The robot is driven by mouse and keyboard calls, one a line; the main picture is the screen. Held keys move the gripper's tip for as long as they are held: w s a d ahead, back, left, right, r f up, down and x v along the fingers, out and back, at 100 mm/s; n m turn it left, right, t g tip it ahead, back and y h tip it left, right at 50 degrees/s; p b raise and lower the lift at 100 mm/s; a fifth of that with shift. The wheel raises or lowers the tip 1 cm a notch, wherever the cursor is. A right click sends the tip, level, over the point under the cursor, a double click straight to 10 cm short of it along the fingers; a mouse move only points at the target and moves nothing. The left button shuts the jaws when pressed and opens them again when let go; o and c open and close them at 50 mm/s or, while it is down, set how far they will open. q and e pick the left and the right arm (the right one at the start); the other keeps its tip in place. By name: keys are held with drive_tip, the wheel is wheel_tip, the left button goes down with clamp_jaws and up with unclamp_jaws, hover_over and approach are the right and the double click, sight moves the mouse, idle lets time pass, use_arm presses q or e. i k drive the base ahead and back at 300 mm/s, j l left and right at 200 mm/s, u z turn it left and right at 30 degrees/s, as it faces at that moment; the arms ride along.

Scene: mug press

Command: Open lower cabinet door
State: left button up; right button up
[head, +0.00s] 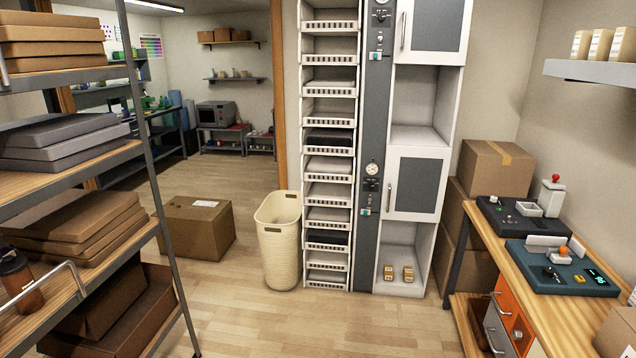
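The tall white cabinet has a lower door (416,184) with a grey panel set in a white frame. The lower door looks closed. Between the doors is an open, empty compartment (420,95). Below the lower door is another open compartment (405,240) holding small yellowish items (398,273). Neither of my grippers shows in the head view.
A cream basket (279,240) stands left of the tall drawer rack (328,170). A cardboard box (199,228) lies on the floor. A wooden workbench (525,270) stands at right, and shelving with boxes (75,225) at left. The floor (320,325) before the cabinet is clear.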

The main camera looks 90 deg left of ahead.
sight(415, 178)
drive_tip(key=u, duration=2.35)
drive_tip(key=i+u, duration=0.2)
drive_tip(key=i, duration=1.45)
drive_tip(key=i+l+u, duration=0.15)
drive_tip(key=i, duration=0.6)
drive_tip(key=i+l, duration=0.1)
drive_tip(key=i, duration=0.65)
drive_tip(key=j+u, duration=0.05)
